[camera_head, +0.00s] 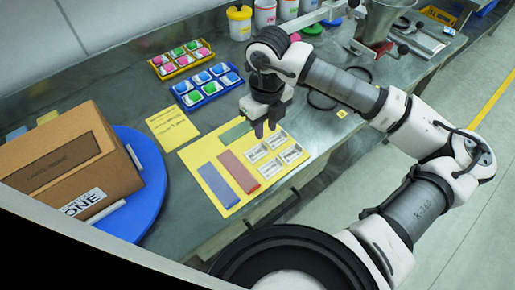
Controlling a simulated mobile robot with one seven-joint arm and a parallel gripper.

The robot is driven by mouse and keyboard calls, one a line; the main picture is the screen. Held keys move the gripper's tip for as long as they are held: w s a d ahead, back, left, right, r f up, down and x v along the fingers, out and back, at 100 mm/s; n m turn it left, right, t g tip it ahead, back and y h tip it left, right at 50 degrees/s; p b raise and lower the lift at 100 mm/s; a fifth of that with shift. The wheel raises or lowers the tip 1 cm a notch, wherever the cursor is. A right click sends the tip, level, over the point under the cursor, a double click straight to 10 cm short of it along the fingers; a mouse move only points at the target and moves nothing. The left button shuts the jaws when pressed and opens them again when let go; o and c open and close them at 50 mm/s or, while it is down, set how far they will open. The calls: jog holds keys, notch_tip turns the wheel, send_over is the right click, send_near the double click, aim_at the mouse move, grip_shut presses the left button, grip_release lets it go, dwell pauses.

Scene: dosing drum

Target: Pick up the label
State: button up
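A small yellow square (342,113) lies on the steel table near its front edge, and it may be a label. A white label with dark print reading "ONE" (84,203) is on the brown cardboard box (85,150) at left. A yellow sheet with print (172,128) lies mid-table. I cannot tell which of these is the label meant. My gripper (265,131) points down above the yellow mat (200,153), by the green strip (235,133). Its dark fingers look slightly apart with nothing visible between them.
The mat carries a blue strip (218,185), a red strip (239,171) and several white pieces. Trays of coloured blocks, one yellow (168,75) and one blue (183,101), lie behind. The box stands on a blue disc (148,205). Tubs and a metal hopper (383,25) stand at the back.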

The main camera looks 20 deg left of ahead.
jog(key=shift+a+f+p, duration=0.1)
jog(key=shift+f+p, duration=0.3)
jog(key=shift+f, duration=0.1)
jog(key=shift+a+f+p, duration=0.15)
jog(key=shift+f+p, duration=0.55)
jog(key=shift+f, duration=1.5)
jog(key=shift+s, duration=0.1)
grip_shut()
